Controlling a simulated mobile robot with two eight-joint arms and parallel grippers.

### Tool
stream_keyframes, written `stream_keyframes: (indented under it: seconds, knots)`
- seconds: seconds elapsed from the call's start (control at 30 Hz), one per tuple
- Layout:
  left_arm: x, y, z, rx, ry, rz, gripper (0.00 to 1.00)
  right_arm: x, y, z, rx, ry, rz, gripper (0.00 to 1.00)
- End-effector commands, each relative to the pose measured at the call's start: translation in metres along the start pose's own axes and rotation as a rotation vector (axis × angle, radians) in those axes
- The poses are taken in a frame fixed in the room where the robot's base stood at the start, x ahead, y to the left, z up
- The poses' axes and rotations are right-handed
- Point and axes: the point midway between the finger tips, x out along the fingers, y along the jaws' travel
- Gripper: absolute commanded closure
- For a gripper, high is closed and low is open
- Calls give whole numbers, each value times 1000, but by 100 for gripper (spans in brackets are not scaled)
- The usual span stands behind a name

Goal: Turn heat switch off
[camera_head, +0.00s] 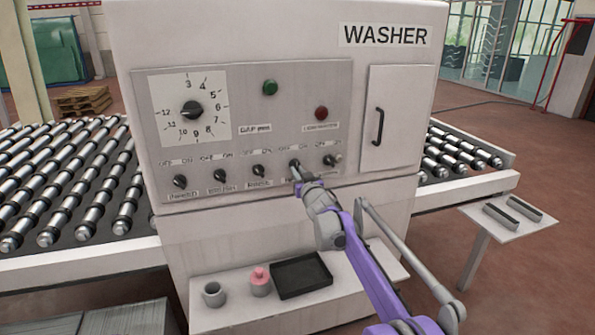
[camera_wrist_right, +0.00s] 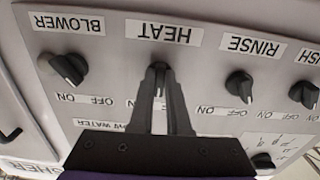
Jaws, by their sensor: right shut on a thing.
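The heat switch is a small dark knob (camera_wrist_right: 160,84) by the "HEAT" label (camera_wrist_right: 163,31), which appears upside down in the right wrist view. My right gripper (camera_wrist_right: 160,72) has its two dark fingers closed on this knob, one on each side. The fingers hide most of the knob and part of its OFF/ON marks, so I cannot tell which way it points. In the head view, my right gripper (camera_head: 296,168) reaches the fourth knob from the left on the grey control panel (camera_head: 310,105) of the washer. My left gripper is not in view.
The blower knob (camera_wrist_right: 68,69) and rinse knob (camera_wrist_right: 240,85) flank the heat knob closely. A dial (camera_head: 192,109), a green button (camera_head: 269,88) and a red button (camera_head: 321,113) sit above. A black tray (camera_head: 301,276), pink bottle (camera_head: 260,283) and grey cup (camera_head: 214,294) stand on the shelf below.

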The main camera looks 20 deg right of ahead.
Motion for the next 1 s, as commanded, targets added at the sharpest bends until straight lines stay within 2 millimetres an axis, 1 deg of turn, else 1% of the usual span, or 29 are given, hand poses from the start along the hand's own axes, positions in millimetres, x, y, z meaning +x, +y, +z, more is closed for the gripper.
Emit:
stream_keyframes:
  seconds: [0.3, 0.5, 0.73, 1.0]
  knots:
    - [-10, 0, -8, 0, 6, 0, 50, 0, 2, -2, -290, 0, 0, 100]
    - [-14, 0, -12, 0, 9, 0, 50, 0, 3, -2, -434, 0, 1, 100]
    - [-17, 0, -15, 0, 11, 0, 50, 0, 4, -2, -545, 0, 0, 100]
    - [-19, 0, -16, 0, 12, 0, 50, 0, 4, -1, -599, 0, 0, 100]
